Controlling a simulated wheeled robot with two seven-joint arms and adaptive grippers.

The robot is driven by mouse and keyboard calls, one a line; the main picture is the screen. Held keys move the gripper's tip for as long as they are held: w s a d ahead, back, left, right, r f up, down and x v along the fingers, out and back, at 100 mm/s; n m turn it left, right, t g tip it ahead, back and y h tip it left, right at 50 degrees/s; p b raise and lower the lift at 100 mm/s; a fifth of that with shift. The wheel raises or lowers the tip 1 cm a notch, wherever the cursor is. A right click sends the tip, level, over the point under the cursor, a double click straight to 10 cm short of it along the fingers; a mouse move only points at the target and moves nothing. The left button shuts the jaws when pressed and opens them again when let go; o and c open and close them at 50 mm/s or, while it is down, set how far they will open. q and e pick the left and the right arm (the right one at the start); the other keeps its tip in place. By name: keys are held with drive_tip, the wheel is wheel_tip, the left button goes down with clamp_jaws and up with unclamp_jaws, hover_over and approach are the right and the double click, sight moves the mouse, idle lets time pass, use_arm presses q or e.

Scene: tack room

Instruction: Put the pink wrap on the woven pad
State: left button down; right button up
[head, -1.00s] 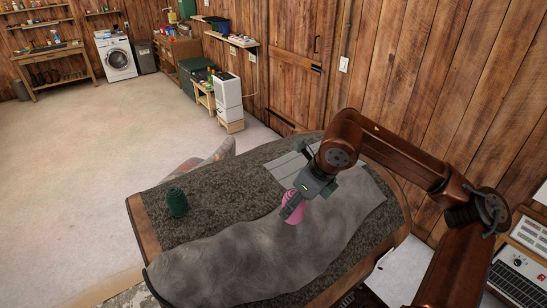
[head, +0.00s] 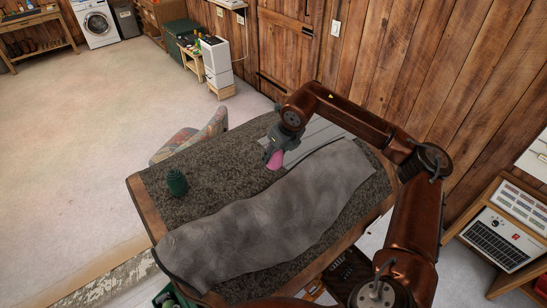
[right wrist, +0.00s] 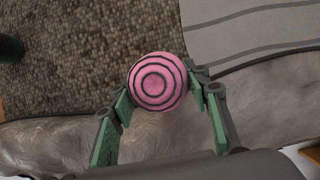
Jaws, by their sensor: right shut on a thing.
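The pink wrap (head: 275,160) is a round roll. Its end, with dark rings, faces the camera in the right wrist view (right wrist: 157,81). My right gripper (head: 271,154) is shut on it; the green fingers (right wrist: 160,97) lie on either side of it. The wrap is over the speckled dark cloth, just left of a flat light grey pad with dark stripes (head: 318,137), which looks like the woven pad. The pad also shows at the upper right of the right wrist view (right wrist: 250,32). The arm hides part of it. My left gripper is not in view.
A crumpled grey hide (head: 265,220) lies along the table's near side. A dark green roll (head: 177,182) stands on the speckled cloth (head: 222,170) at the left. A patterned chair (head: 195,137) stands at the far edge. A plank wall is behind.

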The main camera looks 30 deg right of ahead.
sight(273, 161)
drive_tip(key=shift+w+d+f, duration=0.1)
drive_tip(key=shift+w+f, duration=0.35)
drive_tip(key=shift+f, duration=0.05)
drive_tip(key=x, duration=0.1)
drive_tip(key=p+x, duration=0.2)
drive_tip(key=shift+s+d+f, duration=0.1)
drive_tip(key=shift+s+d, duration=0.05)
drive_tip(key=shift+s, duration=0.1)
drive_tip(key=shift+f, duration=0.4)
drive_tip(key=shift+f, duration=0.15)
drive_tip(key=o, duration=1.2)
